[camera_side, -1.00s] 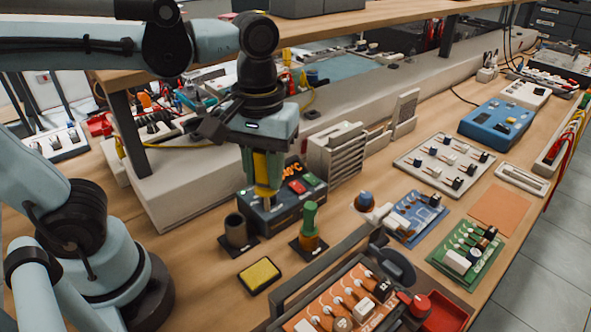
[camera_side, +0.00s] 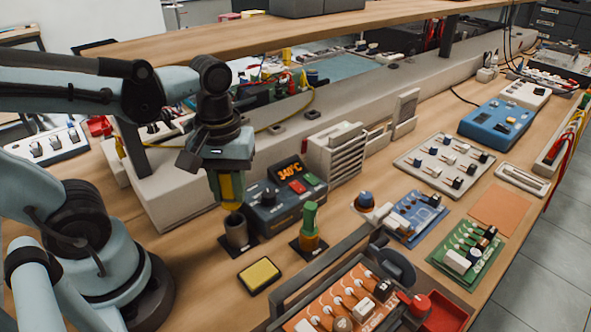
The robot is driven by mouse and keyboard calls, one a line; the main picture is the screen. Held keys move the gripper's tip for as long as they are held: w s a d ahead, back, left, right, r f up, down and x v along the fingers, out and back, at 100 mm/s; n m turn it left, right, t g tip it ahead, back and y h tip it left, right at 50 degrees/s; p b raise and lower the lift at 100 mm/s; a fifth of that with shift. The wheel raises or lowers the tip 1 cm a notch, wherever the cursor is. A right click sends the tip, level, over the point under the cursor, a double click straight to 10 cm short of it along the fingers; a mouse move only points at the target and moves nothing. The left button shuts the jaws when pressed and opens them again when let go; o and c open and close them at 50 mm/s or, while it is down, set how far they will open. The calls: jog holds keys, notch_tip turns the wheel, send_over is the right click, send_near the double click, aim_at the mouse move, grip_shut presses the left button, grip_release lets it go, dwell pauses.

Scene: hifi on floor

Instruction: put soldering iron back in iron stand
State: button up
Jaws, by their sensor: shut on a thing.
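My gripper (camera_side: 228,192) is shut on the soldering iron (camera_side: 227,187), whose yellow handle shows between the green fingers. The iron points down, roughly upright. A dark cup-shaped iron stand (camera_side: 237,234) on a square base is directly below in the picture. The lower end of the iron meets the cup's mouth in the picture. I cannot tell whether the tip is inside the cup or just above or behind it.
A soldering station (camera_side: 283,200) with an orange display stands right behind the cup. A green-handled tool (camera_side: 310,222) sits upright in a holder to the right. A yellow sponge (camera_side: 259,274) lies in front. Circuit boards (camera_side: 414,217) lie further right.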

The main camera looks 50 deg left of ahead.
aim_at(226, 172)
jog(key=shift+f, duration=1.8)
jog(key=o, duration=1.6)
jog(key=shift+r, duration=3.5)
